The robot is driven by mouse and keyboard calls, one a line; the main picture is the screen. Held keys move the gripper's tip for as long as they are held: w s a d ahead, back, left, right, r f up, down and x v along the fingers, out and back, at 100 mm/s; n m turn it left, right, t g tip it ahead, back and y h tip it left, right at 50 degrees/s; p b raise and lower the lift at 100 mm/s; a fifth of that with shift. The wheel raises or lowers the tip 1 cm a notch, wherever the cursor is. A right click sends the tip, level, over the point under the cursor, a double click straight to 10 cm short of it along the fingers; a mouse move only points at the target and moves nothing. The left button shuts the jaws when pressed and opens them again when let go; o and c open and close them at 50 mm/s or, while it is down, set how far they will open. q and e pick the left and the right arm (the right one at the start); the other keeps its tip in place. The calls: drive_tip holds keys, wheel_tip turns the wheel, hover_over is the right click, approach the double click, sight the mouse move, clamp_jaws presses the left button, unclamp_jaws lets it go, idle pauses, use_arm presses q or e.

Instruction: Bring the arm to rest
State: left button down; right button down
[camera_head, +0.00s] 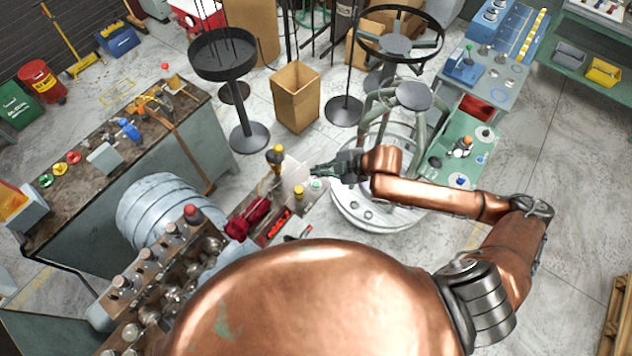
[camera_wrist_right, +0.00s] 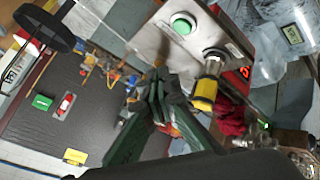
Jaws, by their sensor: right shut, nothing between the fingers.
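My right arm, copper coloured, reaches in from the right in the head view. Its gripper (camera_head: 318,172) is beside the small control box with a green button (camera_head: 316,184). In the right wrist view the gripper's dark green fingers (camera_wrist_right: 157,92) are closed together with nothing between them. The green button (camera_wrist_right: 182,25) and a yellow-ended knob (camera_wrist_right: 205,90) show on the box's pale face (camera_wrist_right: 150,45), just beyond the fingers. I see no contact between fingers and button. My left gripper does not show in either view.
A workbench (camera_head: 100,190) with tools stands at left. A blue-grey ribbed drum (camera_head: 160,212) and red cloth (camera_head: 248,217) are near the control box. A round metal stand (camera_head: 385,205) lies below my right forearm. A cardboard bin (camera_head: 296,97) stands behind. Open floor (camera_head: 560,150) is at right.

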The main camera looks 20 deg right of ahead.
idle(0.6)
drive_tip(key=w+d+f+m+t+h+b, duration=0.1)
drive_tip(key=w+d+f+m+b, duration=0.2)
drive_tip(key=w+d+f, duration=0.5)
drive_tip(key=w+d+f+m+t+h+b, duration=0.1)
drive_tip(key=d+f+m+h+b, duration=0.2)
drive_tip(key=f, duration=1)
drive_tip(key=s+d+f+m+h+b, duration=0.1)
drive_tip(key=s+d+f+m+b, duration=0.3)
drive_tip(key=f, duration=0.9)
drive_tip(key=s+d+f+m+h, duration=0.15)
drive_tip(key=s+d+f, duration=0.5)
drive_tip(key=f, duration=0.65)
drive_tip(key=s+d+f+m+g+b, duration=0.2)
drive_tip(key=s+f, duration=0.8)
drive_tip(key=s+d+f+m+g+b, duration=0.2)
drive_tip(key=s+f, duration=0.8)
drive_tip(key=s+a+f+g, duration=0.1)
drive_tip(key=s+a+f, duration=0.1)
drive_tip(key=s, duration=0.6)
drive_tip(key=s+a+f+m+g+b, duration=0.1)
drive_tip(key=s+f, duration=0.3)
drive_tip(key=s, duration=0.4)
drive_tip(key=s+a+f+m+g+b, duration=0.1)
drive_tip(key=s+a+f, duration=0.2)
drive_tip(key=s, duration=0.5)
drive_tip(key=shift+s+a+f+h, duration=0.25)
drive_tip(key=shift+s+f+h, duration=0.1)
drive_tip(key=shift+f, duration=0.25)
